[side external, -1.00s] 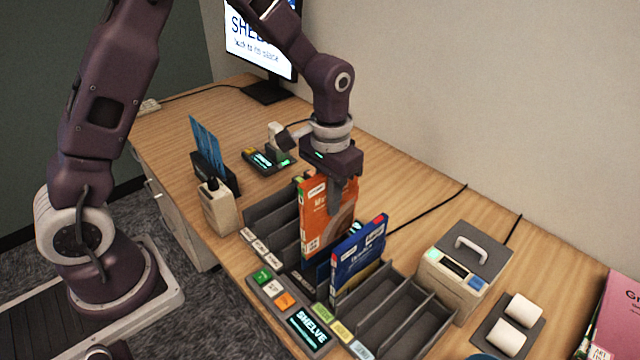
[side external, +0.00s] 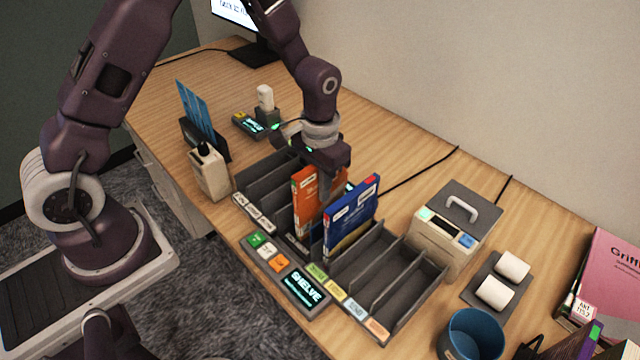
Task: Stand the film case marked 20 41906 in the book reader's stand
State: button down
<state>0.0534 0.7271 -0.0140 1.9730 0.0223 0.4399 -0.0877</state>
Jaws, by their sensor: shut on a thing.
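My gripper (side external: 333,182) is shut on an orange case (side external: 306,203), which stands upright with its lower part inside a slot of the grey divided rack (side external: 400,283). A blue case (side external: 351,212) stands upright in the rack just right of the orange one. No marking 20 41906 can be read on either case. A small dark unit with a lit display (side external: 249,125) and a white upright head (side external: 265,97) sits behind the rack; I cannot tell whether it is the book reader's stand.
A panel with a SHELVE display (side external: 303,288) runs along the rack's front. A beige box with a handle (side external: 447,228) and two white rolls (side external: 494,292) are at right. A blue cup (side external: 474,335) is at front right. Blue cards (side external: 196,112) stand at left. Right-hand slots are empty.

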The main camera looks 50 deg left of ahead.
jog(key=shift+f, duration=0.6)
jog(key=c, duration=1.4)
grip_release()
jog(key=shift+o, duration=0.2)
notch_tip(320, 180, up, 7)
jog(key=shift+r, duration=0.1)
